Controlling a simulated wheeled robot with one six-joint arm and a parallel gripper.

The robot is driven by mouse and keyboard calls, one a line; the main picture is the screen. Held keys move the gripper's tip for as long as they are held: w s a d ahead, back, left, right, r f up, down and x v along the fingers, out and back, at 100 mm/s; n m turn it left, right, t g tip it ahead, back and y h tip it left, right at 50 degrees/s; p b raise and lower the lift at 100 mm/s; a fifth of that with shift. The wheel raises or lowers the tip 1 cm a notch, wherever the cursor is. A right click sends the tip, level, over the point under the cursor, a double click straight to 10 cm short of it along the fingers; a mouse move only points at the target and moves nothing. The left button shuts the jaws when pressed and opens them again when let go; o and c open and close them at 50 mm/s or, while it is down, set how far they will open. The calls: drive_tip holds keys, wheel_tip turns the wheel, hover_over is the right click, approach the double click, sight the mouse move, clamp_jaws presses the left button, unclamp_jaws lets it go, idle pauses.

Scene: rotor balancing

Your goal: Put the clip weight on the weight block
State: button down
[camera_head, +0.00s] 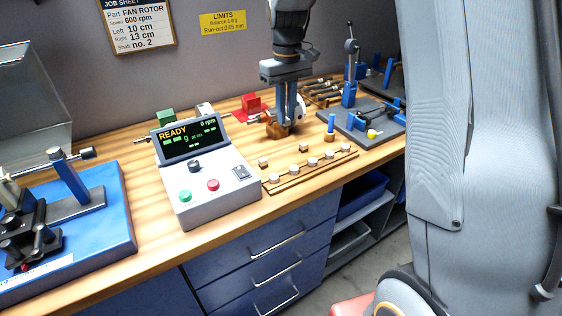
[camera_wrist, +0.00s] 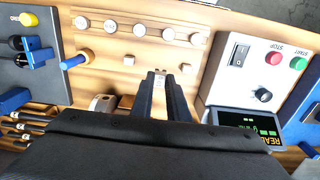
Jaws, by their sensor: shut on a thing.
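My gripper (camera_head: 288,127) reaches down over the bench, behind the wooden strip. In the wrist view its two dark fingers (camera_wrist: 160,78) are nearly together, with a small pale metallic piece (camera_wrist: 160,73) between the tips. It looks like the clip weight, though its shape is mostly hidden by the fingers. The weight block appears to be the long wooden strip (camera_head: 269,188) with several round pale weights on it. The strip also shows at the top of the wrist view (camera_wrist: 152,50), beyond the fingertips and apart from them.
The grey control box (camera_head: 222,193) with its READY screen stands left of the strip. Small wooden cubes (camera_head: 263,161) lie near the strip. A blue peg (camera_head: 331,122) stands to the right, beside a grey fixture plate (camera_head: 352,132). A blue machine base (camera_head: 110,225) fills the left.

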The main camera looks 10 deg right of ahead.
drive_tip(key=shift+w+f+b, duration=0.5)
drive_tip(key=shift+w+f, duration=0.1)
drive_tip(key=shift+f, duration=0.35)
drive_tip(key=p, duration=0.2)
hover_over(284, 159)
wheel_tip(284, 159, down, 10)
drive_tip(key=shift+w, duration=0.1)
drive_tip(key=shift+f, duration=0.1)
drive_tip(key=c, duration=1.7)
unclamp_jaws()
wheel_tip(284, 159, up, 12)
drive_tip(key=b, duration=0.2)
drive_tip(key=shift+f+b, duration=0.1)
drive_tip(key=shift+b, duration=0.2)
drive_tip(key=s+f+m, duration=0.1)
drive_tip(key=s+f, duration=0.2)
drive_tip(key=s, duration=0.5)
drive_tip(key=s+f+m, duration=0.1)
drive_tip(key=s+f, duration=0.2)
drive_tip(key=s, duration=0.5)
drive_tip(key=s+d+f+m, duration=0.1)
drive_tip(key=s+f, duration=0.3)
drive_tip(key=s, duration=0.4)
drive_tip(key=shift+s+m+t, duration=0.3)
drive_tip(key=shift+s+t, duration=0.1)
